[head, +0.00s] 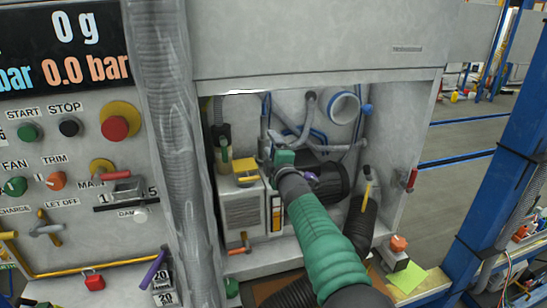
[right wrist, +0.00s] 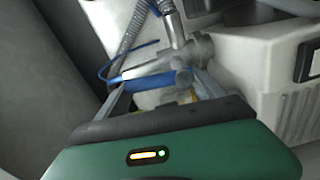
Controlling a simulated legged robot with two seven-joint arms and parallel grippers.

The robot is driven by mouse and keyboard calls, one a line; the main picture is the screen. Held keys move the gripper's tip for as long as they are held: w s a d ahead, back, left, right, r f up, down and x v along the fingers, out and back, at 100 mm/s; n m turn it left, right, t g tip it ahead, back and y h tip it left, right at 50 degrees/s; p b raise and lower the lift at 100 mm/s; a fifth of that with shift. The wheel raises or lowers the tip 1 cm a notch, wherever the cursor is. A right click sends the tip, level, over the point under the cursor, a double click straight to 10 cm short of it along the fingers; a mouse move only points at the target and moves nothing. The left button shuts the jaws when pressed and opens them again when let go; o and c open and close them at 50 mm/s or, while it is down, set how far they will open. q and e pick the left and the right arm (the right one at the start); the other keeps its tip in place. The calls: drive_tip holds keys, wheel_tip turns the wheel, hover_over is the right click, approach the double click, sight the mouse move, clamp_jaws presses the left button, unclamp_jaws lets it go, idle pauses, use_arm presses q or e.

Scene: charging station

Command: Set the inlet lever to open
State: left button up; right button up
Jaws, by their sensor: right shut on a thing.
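A blue lever (right wrist: 140,80) sits on a grey metal valve fitting (right wrist: 190,48) in the right wrist view. I take it for the inlet lever, though no label on it is readable. My right gripper (right wrist: 158,80) has a finger on either side and is shut on the lever. In the head view my right gripper (head: 268,156) reaches into the open bay beside the pipework, and its own hand hides the lever there. My left gripper is not in view.
A pale box unit (head: 243,210) with a yellow-handled part (head: 246,172) stands just left of my arm. A black cylinder (head: 328,180) and hoses lie to its right. The control panel (head: 75,150) and a thick grey conduit (head: 170,130) bound the bay on the left.

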drive_tip(key=shift+s+a+f+n+b, duration=0.15)
drive_tip(key=shift+a+n+b, duration=0.1)
drive_tip(key=shift+n+b, duration=0.35)
drive_tip(key=o, duration=1.8)
drive_tip(key=shift+o, duration=1.3)
drive_tip(key=shift+a+f, duration=0.1)
